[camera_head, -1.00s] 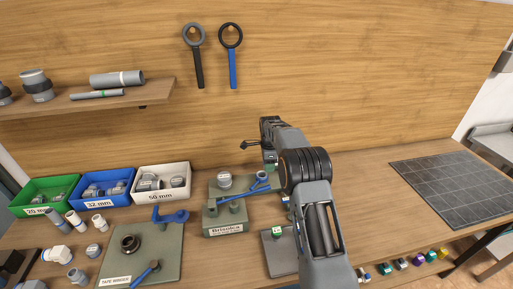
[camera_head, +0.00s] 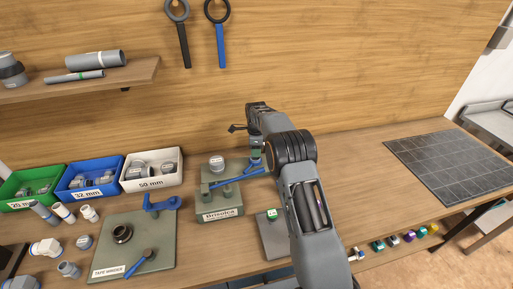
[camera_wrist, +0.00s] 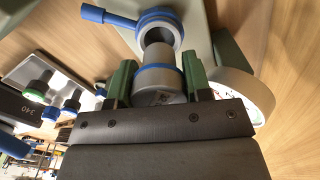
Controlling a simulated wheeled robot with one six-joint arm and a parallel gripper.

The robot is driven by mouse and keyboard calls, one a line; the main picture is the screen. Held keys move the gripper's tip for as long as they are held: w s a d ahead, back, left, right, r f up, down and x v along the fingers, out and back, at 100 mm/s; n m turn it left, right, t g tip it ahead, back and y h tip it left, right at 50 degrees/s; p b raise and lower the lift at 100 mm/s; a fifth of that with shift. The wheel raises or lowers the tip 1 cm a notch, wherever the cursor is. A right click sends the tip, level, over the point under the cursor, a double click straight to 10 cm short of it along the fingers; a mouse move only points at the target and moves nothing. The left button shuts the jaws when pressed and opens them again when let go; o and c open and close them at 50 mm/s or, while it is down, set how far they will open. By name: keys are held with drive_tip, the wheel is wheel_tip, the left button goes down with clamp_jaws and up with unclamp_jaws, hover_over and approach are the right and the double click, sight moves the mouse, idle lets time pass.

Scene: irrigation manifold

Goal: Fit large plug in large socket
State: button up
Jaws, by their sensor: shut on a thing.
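The large plug (camera_wrist: 158,84), a grey cylinder with a blue band, is between the green fingers of my gripper (camera_wrist: 158,88) in the wrist view. My gripper is shut on it. The large socket (camera_wrist: 174,28), a grey ring with a blue collar and blue handle, lies just beyond the plug. The plug's far end overlaps the socket's mouth in this view; I cannot tell whether it has entered. In the head view my gripper (camera_head: 257,152) is at the right end of the green-grey fixture, and the plug is too small to make out.
The fixture (camera_head: 220,210) carries a white-topped cylinder (camera_head: 217,163). A white-faced round part (camera_wrist: 252,92) is close right of the fingers. A tape-winder board (camera_head: 150,235) and bins, including a white one (camera_head: 132,184), are left. The bench right of my arm is largely clear up to a dark grid mat (camera_head: 455,170).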

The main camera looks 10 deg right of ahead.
drive_tip(key=shift+f+b, duration=0.75)
drive_tip(key=shift+f, duration=0.75)
idle(2.3)
